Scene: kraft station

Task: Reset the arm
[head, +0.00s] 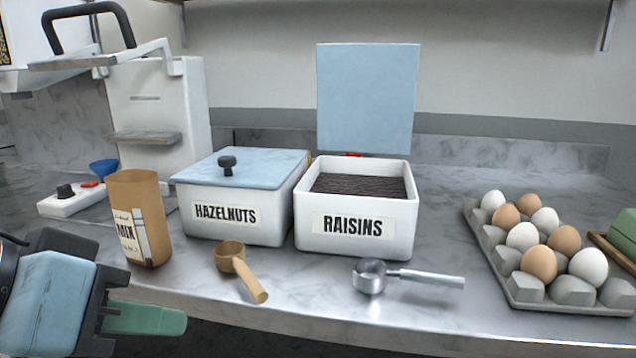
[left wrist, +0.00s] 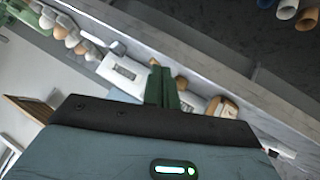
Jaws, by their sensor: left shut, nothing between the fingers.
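My left gripper (head: 150,318) is at the lower left of the head view, in front of the counter edge. Its green fingers are shut with nothing between them, and they point to the right. In the left wrist view the shut fingers (left wrist: 162,88) show at the middle, with the counter seen tilted behind them. The fingers are apart from every object on the counter. My right gripper is not in view.
On the counter (head: 330,290) stand a brown mix bag (head: 138,220), a closed hazelnuts box (head: 235,215), an open raisins box (head: 355,240), a wooden scoop (head: 232,258), a metal scoop (head: 370,278) and an egg tray (head: 571,292). A white machine (head: 160,110) stands behind.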

